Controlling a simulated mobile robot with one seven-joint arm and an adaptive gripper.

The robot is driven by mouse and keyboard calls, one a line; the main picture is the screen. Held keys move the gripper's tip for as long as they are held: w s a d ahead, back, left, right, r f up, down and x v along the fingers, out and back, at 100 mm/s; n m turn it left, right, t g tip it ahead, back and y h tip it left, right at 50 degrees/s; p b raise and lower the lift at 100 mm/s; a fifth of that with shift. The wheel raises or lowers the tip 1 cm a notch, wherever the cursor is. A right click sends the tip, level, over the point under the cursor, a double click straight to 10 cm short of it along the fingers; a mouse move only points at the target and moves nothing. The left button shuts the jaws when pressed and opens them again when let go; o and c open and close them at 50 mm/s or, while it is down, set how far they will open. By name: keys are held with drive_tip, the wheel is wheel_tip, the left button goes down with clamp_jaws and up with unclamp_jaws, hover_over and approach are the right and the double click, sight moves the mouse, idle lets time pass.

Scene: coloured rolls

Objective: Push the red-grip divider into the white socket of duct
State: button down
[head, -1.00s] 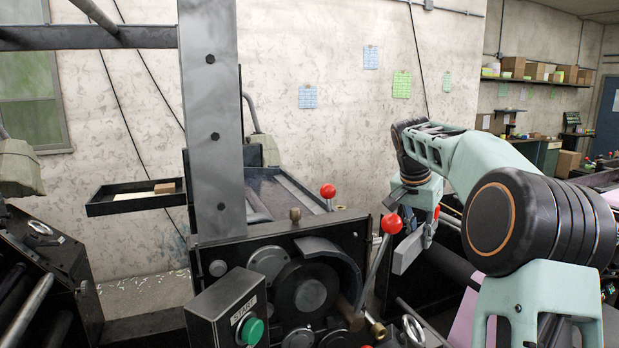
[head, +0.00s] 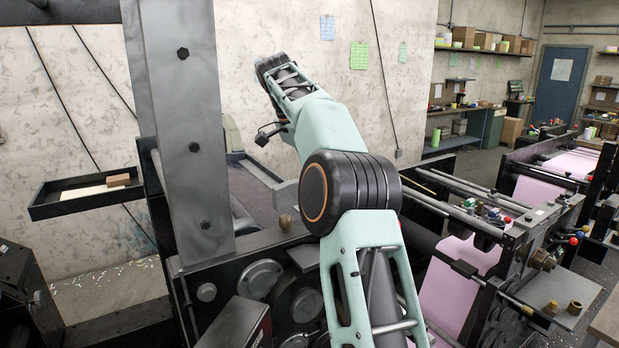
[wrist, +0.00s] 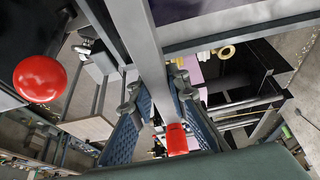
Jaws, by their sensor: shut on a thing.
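The divider (wrist: 139,28) is a long flat grey metal piece with a red grip (wrist: 177,138) at its near end. My gripper (wrist: 156,98) is shut on the divider, with the red grip between its blue-grey fingers in the wrist view. The divider's far part runs up past the top edge of that view. In the head view my arm hides the gripper and most of the divider. A light grey piece (head: 285,194) shows left of my elbow and may be the divider's end. I cannot make out the white socket or the duct in either view.
A red ball knob (wrist: 40,78) is close on the left in the wrist view. A tall grey post (head: 187,130) stands left of my arm. A dark shelf tray (head: 85,193) is further left. Machines with pink sheet (head: 455,280) are on the right.

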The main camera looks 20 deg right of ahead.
drive_tip(key=shift+r, duration=0.1)
idle(0.4)
wheel_tip(320, 180, down, 6)
drive_tip(key=b, duration=0.4)
drive_tip(key=shift+r+b, duration=0.1)
drive_tip(key=shift+b, duration=0.25)
drive_tip(key=shift+s+f, duration=0.1)
drive_tip(key=shift+f, duration=0.15)
drive_tip(key=shift+f, duration=0.3)
drive_tip(key=shift+f, duration=0.25)
idle(0.6)
drive_tip(key=shift+f, duration=0.4)
drive_tip(key=shift+f, duration=0.5)
idle(1.4)
